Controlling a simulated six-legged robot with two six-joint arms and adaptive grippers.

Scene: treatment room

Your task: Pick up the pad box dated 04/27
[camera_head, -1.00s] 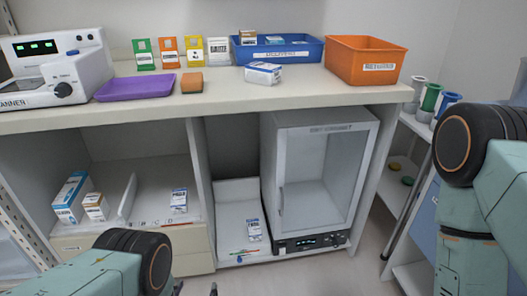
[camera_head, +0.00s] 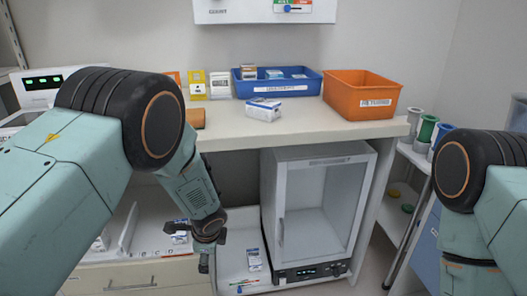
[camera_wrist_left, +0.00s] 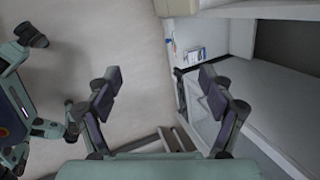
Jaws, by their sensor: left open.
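Small white-and-blue boxes stand in several places; I cannot read a date on any. One box (camera_head: 254,260) is in the white open bin (camera_head: 232,225) under the counter; a small white-and-blue box also shows in the left wrist view (camera_wrist_left: 196,57). Another box (camera_head: 264,109) lies on the counter before the blue tray (camera_head: 285,91). A third box (camera_head: 180,236) is on the left shelf, partly hidden by my left arm. My left gripper (camera_wrist_left: 160,85) is open and empty, pointing down in front of the shelf and bin. My right gripper is out of view; only its arm shows.
An orange bin (camera_head: 362,97) stands at the counter's right. A white glass-door cabinet (camera_head: 318,200) is right of the white bin. A trolley with rolls (camera_head: 427,128) stands at the right. The counter edge (camera_head: 300,137) overhangs the bin. Open floor shows in the left wrist view.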

